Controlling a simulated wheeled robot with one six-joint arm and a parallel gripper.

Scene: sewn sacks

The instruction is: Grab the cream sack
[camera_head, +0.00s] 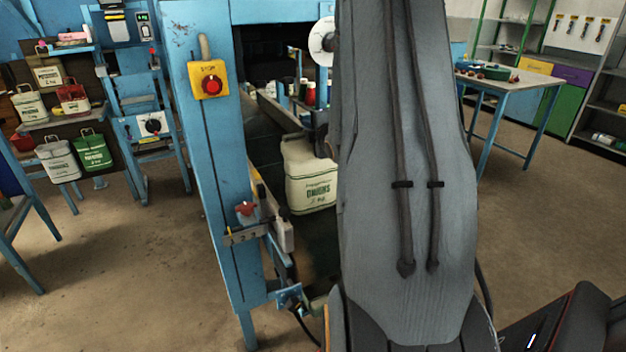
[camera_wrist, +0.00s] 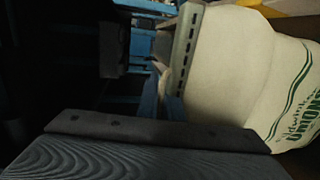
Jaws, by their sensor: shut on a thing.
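The cream sack (camera_head: 312,180) has green "ONIONS" lettering and stands roughly upright by the dark belt of the blue machine. It also fills the right side of the wrist view (camera_wrist: 235,70), tilted, with its lettering at the right edge. My gripper (camera_head: 321,137) is at the sack's upper right and shut on it. My arm hides the sack's right edge and most of the gripper. I cannot tell whether the sack's bottom touches the belt.
A blue post with a yellow stop box (camera_head: 209,80) rises just left of the sack. Several other sacks, one of them green (camera_head: 93,152), hang on boards at the far left. A table (camera_head: 510,82) stands at the back right. The floor between is clear.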

